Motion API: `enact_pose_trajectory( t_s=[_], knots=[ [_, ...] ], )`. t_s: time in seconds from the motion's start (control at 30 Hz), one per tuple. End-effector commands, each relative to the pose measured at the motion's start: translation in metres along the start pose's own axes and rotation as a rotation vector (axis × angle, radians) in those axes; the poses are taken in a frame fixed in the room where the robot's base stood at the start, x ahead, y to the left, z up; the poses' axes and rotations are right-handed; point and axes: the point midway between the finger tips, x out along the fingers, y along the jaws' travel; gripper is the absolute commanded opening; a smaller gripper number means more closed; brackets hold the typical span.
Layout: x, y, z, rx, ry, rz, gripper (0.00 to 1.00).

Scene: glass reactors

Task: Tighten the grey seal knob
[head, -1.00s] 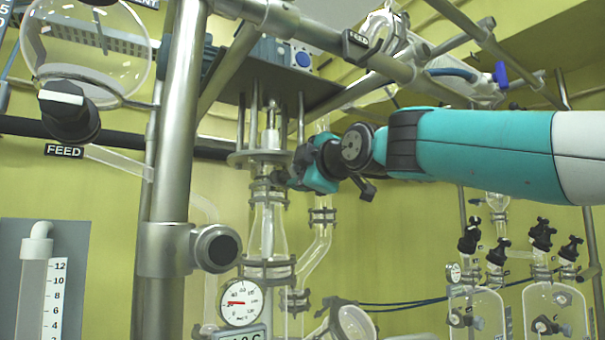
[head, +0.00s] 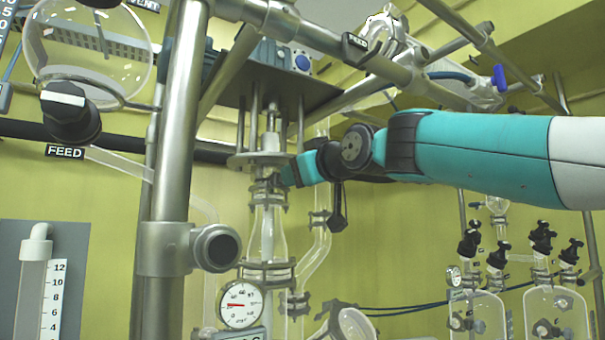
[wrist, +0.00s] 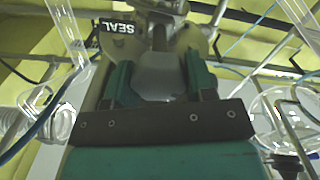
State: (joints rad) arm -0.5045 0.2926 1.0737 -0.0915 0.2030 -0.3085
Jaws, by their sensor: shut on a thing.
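The grey seal knob (wrist: 162,72) shows in the wrist view between the two teal fingers of my gripper (wrist: 160,85). The fingers lie on its left and right sides and are shut on it. A black "SEAL" label (wrist: 117,27) is just beyond it at upper left. In the head view my gripper (head: 286,175) reaches from the right to the glass column's upper part, just below a metal flange (head: 258,159). The knob is hidden behind the gripper there, and I cannot make out its turn angle.
A thick steel post (head: 177,150) stands left of the column. A dial gauge (head: 240,304) is at its lower front. A glass side tube (head: 318,240) runs close on the right, below my wrist. Glass vessels (head: 475,310) stand at lower right.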

Motion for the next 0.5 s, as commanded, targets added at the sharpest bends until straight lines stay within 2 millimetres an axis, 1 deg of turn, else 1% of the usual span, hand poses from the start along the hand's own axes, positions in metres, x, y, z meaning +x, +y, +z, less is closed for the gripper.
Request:
enact_pose_trajectory(
  t_s=[0.5],
  knots=[
    [0.0005, 0.0003, 0.0018, 0.491, -0.003, 0.0, 0.27]
  ],
)
